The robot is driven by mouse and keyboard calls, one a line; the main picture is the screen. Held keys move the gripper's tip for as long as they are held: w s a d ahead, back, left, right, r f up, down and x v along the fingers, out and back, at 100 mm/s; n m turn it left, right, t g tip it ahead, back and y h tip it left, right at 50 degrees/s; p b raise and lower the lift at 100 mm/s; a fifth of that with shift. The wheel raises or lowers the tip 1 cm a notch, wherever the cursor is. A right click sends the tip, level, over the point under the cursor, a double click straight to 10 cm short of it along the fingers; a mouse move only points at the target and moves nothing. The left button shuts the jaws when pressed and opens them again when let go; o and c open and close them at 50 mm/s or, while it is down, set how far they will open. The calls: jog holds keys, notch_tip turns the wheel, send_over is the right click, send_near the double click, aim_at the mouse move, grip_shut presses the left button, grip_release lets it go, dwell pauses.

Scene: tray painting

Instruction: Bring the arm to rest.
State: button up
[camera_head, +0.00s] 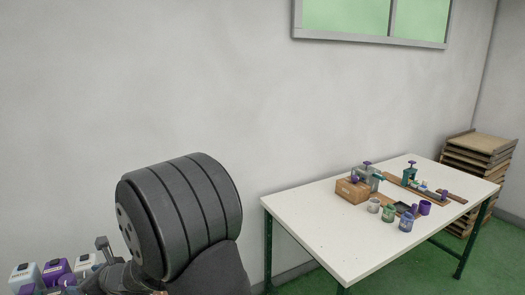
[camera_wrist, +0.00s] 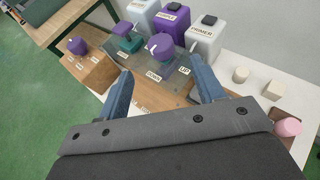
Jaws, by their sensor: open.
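My gripper (camera_wrist: 164,78) shows in the wrist view with its two blue fingers spread wide apart and nothing between them. It hangs over a wooden board in front of a grey control panel (camera_wrist: 150,62). In the head view a large dark ribbed link of my arm fills the lower left, and the gripper cannot be made out clearly there.
Behind the panel stand white and purple containers, one labelled PRIMER (camera_wrist: 205,40). A wooden box with a purple knob (camera_wrist: 77,46) is at left, a pink cylinder (camera_wrist: 288,127) at right. A white table (camera_head: 310,225) with jars and tools stands apart, near stacked trays (camera_head: 478,155).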

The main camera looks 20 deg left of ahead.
aim_at(69, 279)
jog(key=x, duration=1.1)
jog(key=shift+f, duration=0.1)
jog(key=v, duration=1.7)
jog(key=x, duration=1.7)
jog(key=shift+a, duration=0.1)
jog(key=shift+w+n+g, duration=0.1)
jog(key=shift+n+g, duration=0.2)
jog(key=shift+n+g+h, duration=0.3)
jog(key=shift+n+g, duration=0.9)
jog(key=shift+g, duration=0.2)
jog(key=v, duration=1.7)
jog(key=shift+d, duration=0.25)
